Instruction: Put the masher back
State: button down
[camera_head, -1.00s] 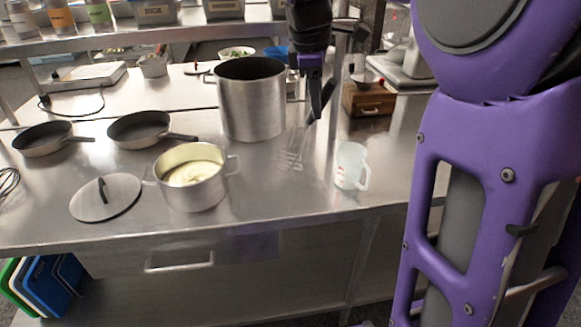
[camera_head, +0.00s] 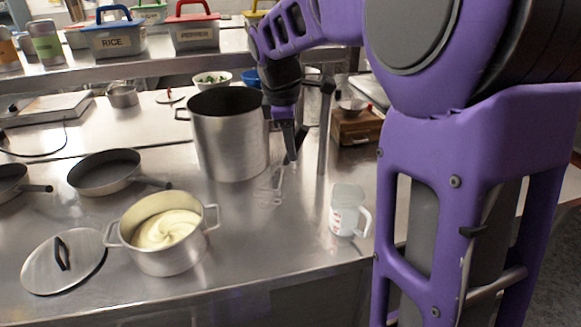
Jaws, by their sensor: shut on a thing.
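The masher (camera_head: 270,191) hangs head down from my gripper (camera_head: 290,158), just right of the tall steel stockpot. Its shiny wire head is low over the steel counter and hard to tell from its reflection; I cannot tell if it touches. My gripper is shut on the masher, and its grip on the handle is partly hidden. The two-handled pot (camera_head: 167,267) of pale yellow mash stands at the front left, apart from the masher.
The tall stockpot (camera_head: 232,145) stands close left of my gripper. A rack post (camera_head: 325,130), wooden box (camera_head: 355,128) and measuring jug (camera_head: 347,211) are to the right. A lid (camera_head: 45,268) and pans (camera_head: 103,173) lie left. Bare counter (camera_head: 265,255) lies in front.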

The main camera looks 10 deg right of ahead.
jog(key=shift+f, duration=1.95)
jog(key=shift+f, duration=0.15)
jog(key=c, duration=0.7)
grip_release()
jog(key=shift+o, duration=0.2)
jog(key=v, duration=1.2)
jog(key=shift+w+r, duration=0.1)
jog(key=shift+r, duration=0.1)
